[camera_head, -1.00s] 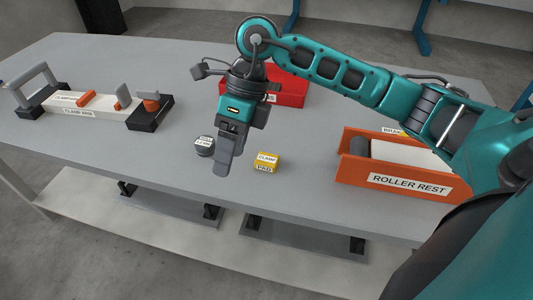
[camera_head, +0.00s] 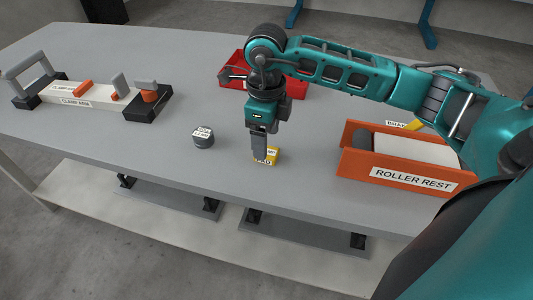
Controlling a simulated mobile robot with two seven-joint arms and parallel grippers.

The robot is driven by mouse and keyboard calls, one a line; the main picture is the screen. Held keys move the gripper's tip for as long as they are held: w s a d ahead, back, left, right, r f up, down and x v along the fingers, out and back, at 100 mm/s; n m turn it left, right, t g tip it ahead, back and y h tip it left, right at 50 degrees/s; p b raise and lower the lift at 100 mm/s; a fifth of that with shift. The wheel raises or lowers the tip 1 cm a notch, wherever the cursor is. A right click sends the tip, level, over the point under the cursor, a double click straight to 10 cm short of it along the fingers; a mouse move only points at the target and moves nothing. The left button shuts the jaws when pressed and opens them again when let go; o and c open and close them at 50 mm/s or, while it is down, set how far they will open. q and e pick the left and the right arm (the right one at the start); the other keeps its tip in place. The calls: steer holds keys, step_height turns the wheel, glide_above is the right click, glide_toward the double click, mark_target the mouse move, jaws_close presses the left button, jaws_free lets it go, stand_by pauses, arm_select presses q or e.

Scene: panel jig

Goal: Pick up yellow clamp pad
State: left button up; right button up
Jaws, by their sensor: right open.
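The yellow clamp pad (camera_head: 273,154), a small block with white labels, sits on the grey table near its front edge. My right gripper (camera_head: 262,154) points down over the pad, with its fingers at the pad's left side and hiding part of it. The right jaws are open, and I cannot tell whether they touch the pad. My left gripper is not in view.
A round grey piece with a white label (camera_head: 203,138) stands left of the pad. An orange roller rest (camera_head: 405,178) is to the right. A red tray (camera_head: 233,73) is behind my gripper. A clamp arm fixture (camera_head: 90,97) lies at the left.

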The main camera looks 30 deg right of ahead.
mark_target(273, 153)
step_height(273, 153, down, 4)
steer(key=shift+r, duration=0.15)
steer(key=c, duration=1.1)
steer(key=shift+c, duration=0.2)
steer(key=shift+r, duration=0.1)
